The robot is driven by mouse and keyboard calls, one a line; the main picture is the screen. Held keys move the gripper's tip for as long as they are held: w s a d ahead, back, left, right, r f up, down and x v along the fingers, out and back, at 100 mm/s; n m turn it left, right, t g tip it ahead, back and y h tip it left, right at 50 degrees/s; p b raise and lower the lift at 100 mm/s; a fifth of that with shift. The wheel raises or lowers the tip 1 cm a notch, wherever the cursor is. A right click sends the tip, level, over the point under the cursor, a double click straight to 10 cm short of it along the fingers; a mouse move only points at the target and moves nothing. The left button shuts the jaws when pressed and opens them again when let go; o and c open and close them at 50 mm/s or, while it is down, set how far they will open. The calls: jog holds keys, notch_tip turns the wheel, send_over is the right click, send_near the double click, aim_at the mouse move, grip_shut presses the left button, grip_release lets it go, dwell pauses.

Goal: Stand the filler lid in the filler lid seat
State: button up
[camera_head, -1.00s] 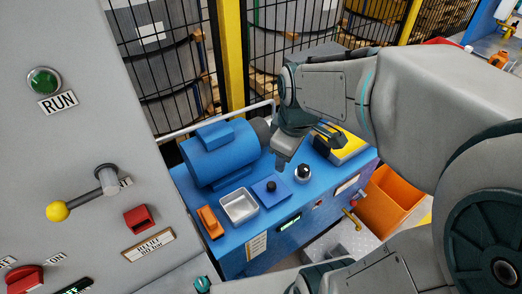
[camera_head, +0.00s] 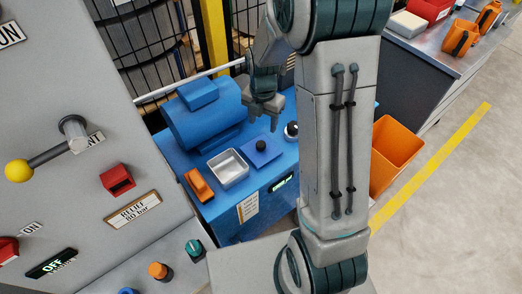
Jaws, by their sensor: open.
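A blue square plate with a black knob (camera_head: 261,147) lies on top of the blue power unit (camera_head: 228,222); it may be the filler lid, but I cannot tell for sure. A round dark and pale fitting (camera_head: 291,130) is right of it, partly hidden by my arm. I cannot tell which part is the filler lid seat. My gripper (camera_head: 263,124) points down with its fingers apart and nothing between them. In the picture it is just above and behind the black knob, beside the blue motor.
A blue motor (camera_head: 203,115), a silver open tray (camera_head: 228,168) and an orange block (camera_head: 198,184) are on the unit. A grey control panel (camera_head: 75,190) with a yellow-knobbed lever (camera_head: 45,158) stands at left. An orange bin (camera_head: 395,150) is at right.

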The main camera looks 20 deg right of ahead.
send_over(261, 143)
jog(key=f, duration=0.6)
jog(key=shift+s+d+f, duration=0.2)
jog(key=shift+w+a+f+p, duration=0.1)
jog(key=shift+f+p, duration=0.05)
jog(key=shift+f, duration=1.2)
jog(key=shift+w+a+f+p, duration=0.1)
jog(key=shift+f+p, duration=0.05)
jog(key=shift+f, duration=1.15)
jog(key=c, duration=1.1)
